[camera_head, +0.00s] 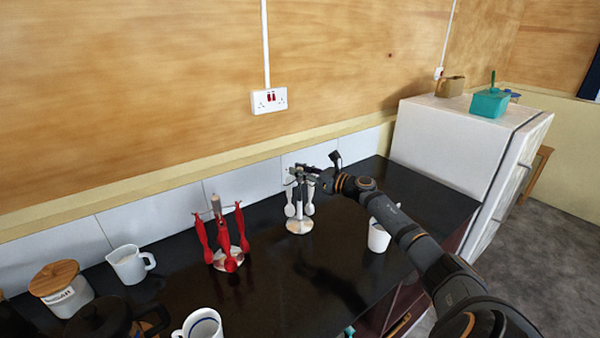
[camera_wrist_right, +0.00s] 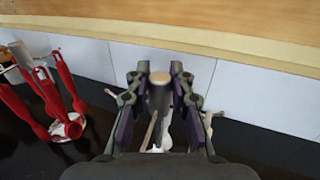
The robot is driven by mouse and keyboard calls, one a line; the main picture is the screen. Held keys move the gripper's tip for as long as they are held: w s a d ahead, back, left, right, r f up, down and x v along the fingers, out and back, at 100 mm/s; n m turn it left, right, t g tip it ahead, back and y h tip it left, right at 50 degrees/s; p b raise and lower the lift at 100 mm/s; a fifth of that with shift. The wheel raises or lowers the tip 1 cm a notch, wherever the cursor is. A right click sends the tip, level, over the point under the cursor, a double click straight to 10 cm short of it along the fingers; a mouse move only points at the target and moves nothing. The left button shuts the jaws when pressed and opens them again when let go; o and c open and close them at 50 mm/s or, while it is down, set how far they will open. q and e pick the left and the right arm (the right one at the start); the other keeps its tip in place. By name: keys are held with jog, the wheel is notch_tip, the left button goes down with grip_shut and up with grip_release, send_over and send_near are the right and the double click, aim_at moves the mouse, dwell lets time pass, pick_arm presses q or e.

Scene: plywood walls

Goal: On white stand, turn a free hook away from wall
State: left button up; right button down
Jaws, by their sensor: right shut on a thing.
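The white stand (camera_head: 299,225) is upright on the dark counter, with white utensils (camera_head: 309,208) hanging from it. My right gripper (camera_head: 303,172) is at the top of this stand, its fingers closed around the upper part. In the right wrist view the stand's wooden-topped post (camera_wrist_right: 160,79) is between the two fingers, and hook ends stick out on both sides of them. The fingers hide most of the hooks, so I cannot tell which hooks are free. My left gripper is not in view.
A similar stand with red utensils (camera_head: 230,246) is to the left. A white cup (camera_head: 378,238) is on the right, near my right arm. A white jug (camera_head: 128,265), a lidded jar (camera_head: 66,296) and a mug (camera_head: 203,325) are at left. The tiled wall (camera_head: 235,185) is close behind.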

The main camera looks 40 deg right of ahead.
aim_at(301, 168)
jog(key=c, duration=1.1)
grip_release()
jog(key=shift+c, duration=0.2)
jog(key=shift+r, duration=0.15)
notch_tip(301, 168, up, 10)
jog(key=shift+f, duration=0.2)
